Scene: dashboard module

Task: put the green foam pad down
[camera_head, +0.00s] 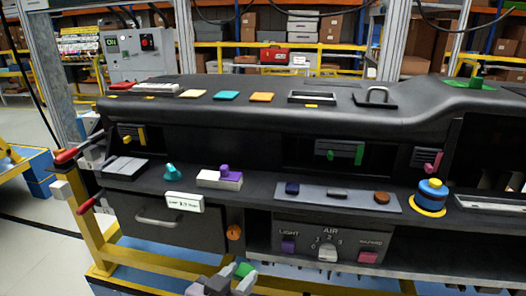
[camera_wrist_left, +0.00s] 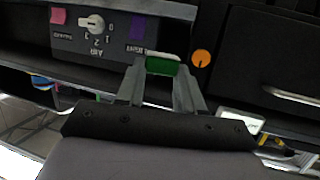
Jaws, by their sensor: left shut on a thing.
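The green foam pad (camera_wrist_left: 163,65) is pinched between the two fingertips of my left gripper (camera_wrist_left: 160,78) in the left wrist view. In the head view the pad (camera_head: 244,270) shows as a small green piece at the bottom edge. There my left gripper (camera_head: 228,280) is low in front of the dashboard module (camera_head: 300,125), below the shelf and left of the AIR panel. In the wrist view the pad appears in front of the lower dashboard, near the orange knob. Whether it touches anything cannot be told. My right gripper is not in view.
The shelf holds a teal piece (camera_head: 172,170), a white block with a purple piece (camera_head: 220,178), a grey tray (camera_head: 336,196) and a blue cylinder (camera_head: 432,194). The AIR panel (camera_head: 330,247) and orange knob (camera_head: 234,232) are close by. Colored pads lie on the dashboard top.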

